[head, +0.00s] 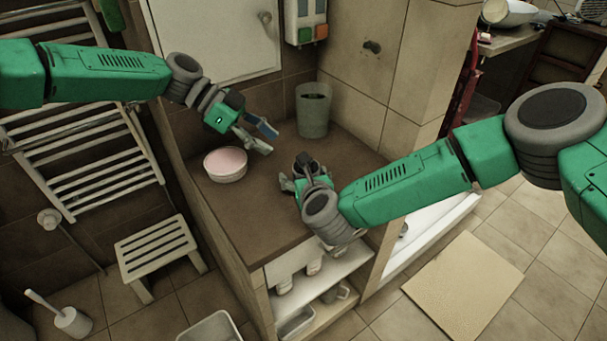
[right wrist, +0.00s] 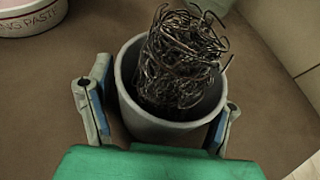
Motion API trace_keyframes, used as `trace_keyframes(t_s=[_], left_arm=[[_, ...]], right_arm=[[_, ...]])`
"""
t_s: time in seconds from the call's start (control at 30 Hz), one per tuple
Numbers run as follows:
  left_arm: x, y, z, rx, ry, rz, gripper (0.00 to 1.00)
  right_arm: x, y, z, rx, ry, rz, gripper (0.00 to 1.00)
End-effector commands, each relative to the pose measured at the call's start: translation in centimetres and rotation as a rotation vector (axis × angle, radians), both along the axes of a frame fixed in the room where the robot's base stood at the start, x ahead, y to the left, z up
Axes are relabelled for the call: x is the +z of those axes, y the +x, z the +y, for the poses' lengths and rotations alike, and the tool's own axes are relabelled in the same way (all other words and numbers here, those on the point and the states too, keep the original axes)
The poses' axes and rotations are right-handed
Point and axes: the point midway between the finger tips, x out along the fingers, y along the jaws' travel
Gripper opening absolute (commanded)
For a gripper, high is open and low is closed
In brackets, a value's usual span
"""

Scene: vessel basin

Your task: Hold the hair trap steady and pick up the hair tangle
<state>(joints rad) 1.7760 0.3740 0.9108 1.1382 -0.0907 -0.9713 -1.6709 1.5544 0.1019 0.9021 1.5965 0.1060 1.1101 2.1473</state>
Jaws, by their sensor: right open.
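In the right wrist view the hair trap, a grey round cup (right wrist: 165,128), stands on the brown top. A dark, wiry hair tangle (right wrist: 182,60) sits in it and rises above its rim. My right gripper (right wrist: 157,97) is open, one finger on each side of the cup; I cannot tell whether they touch it. In the head view the right gripper (head: 303,177) largely hides the trap. My left gripper (head: 272,143) is open and empty, a little above the top, to the left of and beyond the right gripper. A grey tip at the wrist view's top edge may be its finger.
A pinkish bowl (head: 226,165) stands left on the brown counter (head: 245,210); its rim also shows in the wrist view (right wrist: 40,18). A tall grey bin (head: 313,112) stands at the back by the tiled wall. The counter's front left is clear.

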Motion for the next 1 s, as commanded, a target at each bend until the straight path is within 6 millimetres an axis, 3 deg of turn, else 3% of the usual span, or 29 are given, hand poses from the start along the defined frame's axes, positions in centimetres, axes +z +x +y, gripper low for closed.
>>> trace_keyframes(t_s=[0.37,0.4,0.53,0.57,1.0], left_arm=[[0.03,-0.02,-0.16,0.0,0.002,0.0,0.34],[0.03,-0.02,-0.16,0.0,0.002,0.0,0.34],[0.02,-0.01,-0.1,0.0,0.001,0.0,0.34],[0.01,0.0,-0.08,0.0,0.001,0.0,0.34],[0.0,0.0,0.0,0.0,0.0,0.0,0.34]], right_arm=[[-0.26,0.62,-0.02,0.001,0.0,0.0,0.75],[-0.26,0.62,-0.02,0.001,0.0,0.0,0.68],[-0.25,0.61,0.02,0.001,0.0,0.0,0.22],[-0.25,0.61,0.04,0.0,0.0,0.0,0.19],[-0.26,0.58,0.13,0.001,-0.001,0.0,0.19]])
